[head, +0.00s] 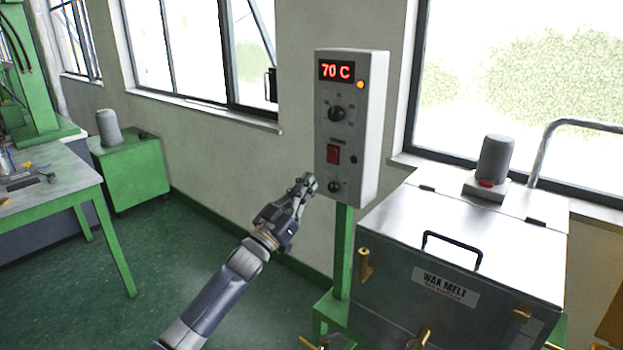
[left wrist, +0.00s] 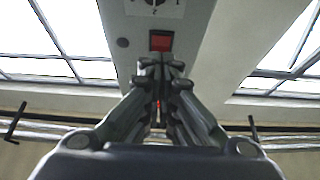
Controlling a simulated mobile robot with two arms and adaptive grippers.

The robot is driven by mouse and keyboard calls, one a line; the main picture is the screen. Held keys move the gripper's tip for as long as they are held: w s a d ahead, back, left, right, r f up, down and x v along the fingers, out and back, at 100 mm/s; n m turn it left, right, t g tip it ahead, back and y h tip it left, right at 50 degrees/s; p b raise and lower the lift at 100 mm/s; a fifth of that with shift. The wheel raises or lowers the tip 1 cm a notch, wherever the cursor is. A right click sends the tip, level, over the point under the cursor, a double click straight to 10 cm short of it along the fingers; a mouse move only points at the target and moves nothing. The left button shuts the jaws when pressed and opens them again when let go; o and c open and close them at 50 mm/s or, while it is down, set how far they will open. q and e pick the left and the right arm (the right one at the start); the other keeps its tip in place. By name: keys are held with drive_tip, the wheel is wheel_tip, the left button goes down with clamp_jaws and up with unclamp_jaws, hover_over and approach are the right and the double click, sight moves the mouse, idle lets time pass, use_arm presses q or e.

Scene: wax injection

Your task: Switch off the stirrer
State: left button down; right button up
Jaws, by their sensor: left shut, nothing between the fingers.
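A grey control box (head: 345,125) stands on a green post and shows "70 C" in red. It has an upper knob (head: 336,114), a red rocker switch (head: 333,154) and a lower knob (head: 334,186). The red switch (left wrist: 161,41) also shows in the left wrist view, above my fingertips. My left gripper (head: 308,183) is shut and empty, just left of the box's lower front, near the lower knob. In the left wrist view my fingers (left wrist: 160,75) point at the box face and hide the lower knob. I cannot tell whether they touch the box. My right gripper is not in view.
A metal wax melt tank (head: 450,260) stands right of the box, with a lid handle (head: 452,248) and a grey motor (head: 495,160) with a red button on its base. A green-legged table (head: 50,195) is at the left. Green floor between is open.

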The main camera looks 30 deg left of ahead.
use_arm(q)
drive_tip(key=b+v, duration=0.1)
drive_tip(key=v, duration=0.4)
drive_tip(key=shift+f, duration=0.3)
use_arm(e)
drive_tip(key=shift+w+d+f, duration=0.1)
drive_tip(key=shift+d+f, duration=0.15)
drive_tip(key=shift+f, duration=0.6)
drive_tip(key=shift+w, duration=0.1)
